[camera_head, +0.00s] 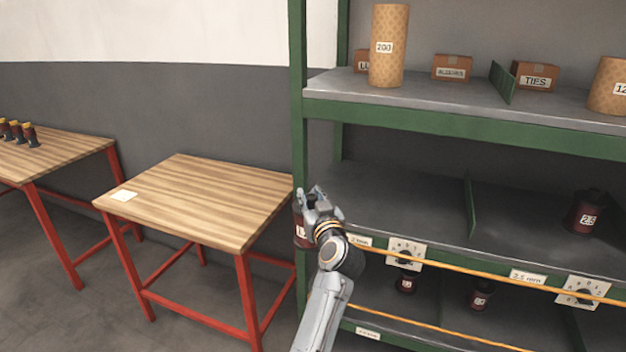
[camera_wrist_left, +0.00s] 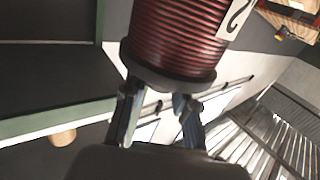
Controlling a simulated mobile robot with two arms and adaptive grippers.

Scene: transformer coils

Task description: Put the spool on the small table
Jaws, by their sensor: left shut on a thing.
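The spool (camera_head: 302,233) is dark red with a pale label and dark flanges. My left gripper (camera_head: 307,203) is shut on it and holds it in front of the shelf's left green post, just off the right corner of the small table. The spool (camera_wrist_left: 178,38) fills the top of the left wrist view, with copper-red windings and part of a label, above the fingers (camera_wrist_left: 158,112). The small table (camera_head: 205,190) has a striped wooden top and red legs. A small white card (camera_head: 124,195) lies near its left corner; the rest of its top is bare. My right gripper is out of view.
The green shelf rack (camera_head: 480,122) stands right of the table, with cardboard tubes, boxes and several spools. An orange cord (camera_head: 480,270) runs along its front. Another wooden table (camera_head: 75,150) at far left bears several small spools. A gap of floor separates the tables.

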